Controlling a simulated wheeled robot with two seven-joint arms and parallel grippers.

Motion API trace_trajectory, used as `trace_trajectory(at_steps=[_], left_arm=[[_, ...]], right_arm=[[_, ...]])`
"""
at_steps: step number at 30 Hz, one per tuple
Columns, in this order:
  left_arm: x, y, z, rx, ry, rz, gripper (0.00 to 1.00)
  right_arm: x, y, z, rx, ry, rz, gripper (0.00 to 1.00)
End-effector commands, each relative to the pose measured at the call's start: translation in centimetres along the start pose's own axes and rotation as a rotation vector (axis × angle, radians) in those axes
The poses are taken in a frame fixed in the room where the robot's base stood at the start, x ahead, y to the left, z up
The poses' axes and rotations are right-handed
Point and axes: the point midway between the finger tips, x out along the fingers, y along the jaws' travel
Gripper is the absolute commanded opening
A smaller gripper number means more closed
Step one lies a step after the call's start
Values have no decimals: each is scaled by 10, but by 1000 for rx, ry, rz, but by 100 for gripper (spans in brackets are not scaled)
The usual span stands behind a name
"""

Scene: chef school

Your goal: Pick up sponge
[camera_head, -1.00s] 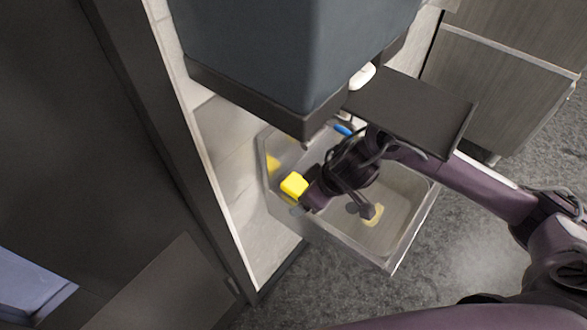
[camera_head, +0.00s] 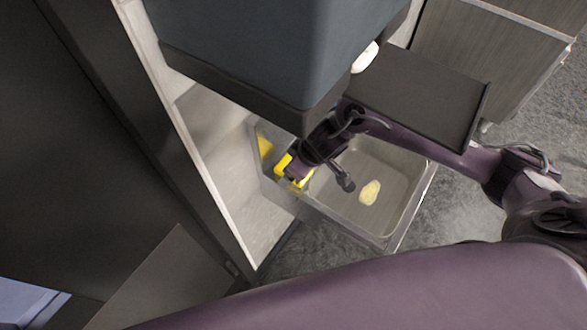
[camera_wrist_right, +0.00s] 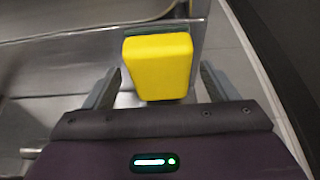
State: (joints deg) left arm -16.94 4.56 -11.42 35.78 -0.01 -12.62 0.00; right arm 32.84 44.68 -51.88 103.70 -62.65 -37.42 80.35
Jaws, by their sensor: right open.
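The yellow sponge (camera_wrist_right: 157,66) with a dark green layer along its far edge lies between the spread fingers of my right gripper (camera_wrist_right: 156,88). A gap shows on each side of it, so the fingers stand apart from it. In the head view the sponge (camera_head: 283,163) is at the left side of the metal sink, partly hidden by my right gripper (camera_head: 293,178). My right gripper is open, low over the sink's left edge. My left gripper is not in view.
The metal sink (camera_head: 397,228) holds a pale yellow round item (camera_head: 370,192) on its floor. A tall dark panel (camera_head: 90,150) stands at the left.

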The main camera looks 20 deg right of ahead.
Motion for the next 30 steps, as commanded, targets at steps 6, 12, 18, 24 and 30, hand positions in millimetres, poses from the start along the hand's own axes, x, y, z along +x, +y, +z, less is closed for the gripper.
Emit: trace_trajectory(at_steps=[6, 12, 18, 24, 30], left_arm=[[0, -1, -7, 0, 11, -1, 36], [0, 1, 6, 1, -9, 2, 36], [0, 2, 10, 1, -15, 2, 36], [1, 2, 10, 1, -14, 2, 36], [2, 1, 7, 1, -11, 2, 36]], right_arm=[[0, 0, 0, 0, 0, 0, 71], [0, 0, 0, 1, 0, 0, 45], [-1, 0, 0, 1, 0, 0, 32], [-2, 0, 0, 1, 1, 0, 32], [-18, 0, -4, 0, 4, -1, 32]])
